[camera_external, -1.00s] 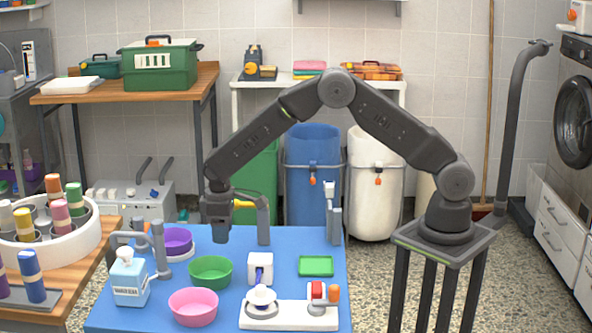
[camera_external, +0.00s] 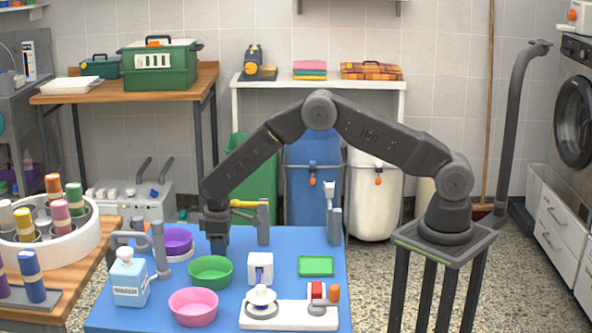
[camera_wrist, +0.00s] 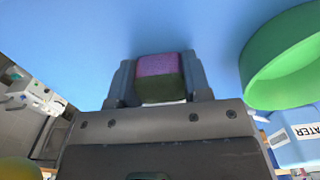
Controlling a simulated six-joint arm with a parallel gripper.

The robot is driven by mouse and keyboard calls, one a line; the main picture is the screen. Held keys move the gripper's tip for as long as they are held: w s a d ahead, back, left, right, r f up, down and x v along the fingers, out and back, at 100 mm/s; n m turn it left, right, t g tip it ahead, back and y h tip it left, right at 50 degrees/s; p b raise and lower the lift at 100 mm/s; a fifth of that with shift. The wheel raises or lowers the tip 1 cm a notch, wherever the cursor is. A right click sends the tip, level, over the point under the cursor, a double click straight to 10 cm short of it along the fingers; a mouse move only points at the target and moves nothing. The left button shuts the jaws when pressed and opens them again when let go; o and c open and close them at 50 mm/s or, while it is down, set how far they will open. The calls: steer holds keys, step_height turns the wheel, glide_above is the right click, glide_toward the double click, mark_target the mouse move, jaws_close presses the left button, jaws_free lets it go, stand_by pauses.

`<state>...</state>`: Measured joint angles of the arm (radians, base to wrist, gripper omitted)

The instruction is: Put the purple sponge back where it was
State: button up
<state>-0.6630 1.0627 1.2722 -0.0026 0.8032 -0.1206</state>
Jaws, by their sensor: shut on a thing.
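The purple sponge (camera_wrist: 160,66) has a purple face and a dark greenish side. It sits between the two fingers of my gripper (camera_wrist: 161,80) in the wrist view, and the gripper is shut on it. In the external view my gripper (camera_external: 217,249) points down, low over the back of the blue table, between the purple bowl and the yellow-topped stand. The sponge cannot be made out there. Whether it touches the table is not clear.
A purple bowl (camera_external: 176,240), a green bowl (camera_external: 211,272) and a pink bowl (camera_external: 193,307) are nearby.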

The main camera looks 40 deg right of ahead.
steer(key=shift+f, duration=0.15)
steer(key=o, duration=1)
steer(key=shift+c, duration=0.2)
step_height(320, 180, up, 12)
steer(key=s+d+r+m+t+y, duration=0.1)
steer(key=s+d+r+m, duration=0.15)
steer(key=d+r, duration=0.7)
steer(key=s+d+r+m+t, duration=0.2)
steer(key=s+d+r, duration=0.2)
steer(key=d+r, duration=0.6)
steer(key=s+d+m+t+h, duration=0.1)
steer(key=s+d+m, duration=0.3)
steer(key=s+d, duration=1.1)
steer(key=s+t, duration=0.1)
steer(key=s, duration=0.3)
steer(key=shift+t, duration=0.3)
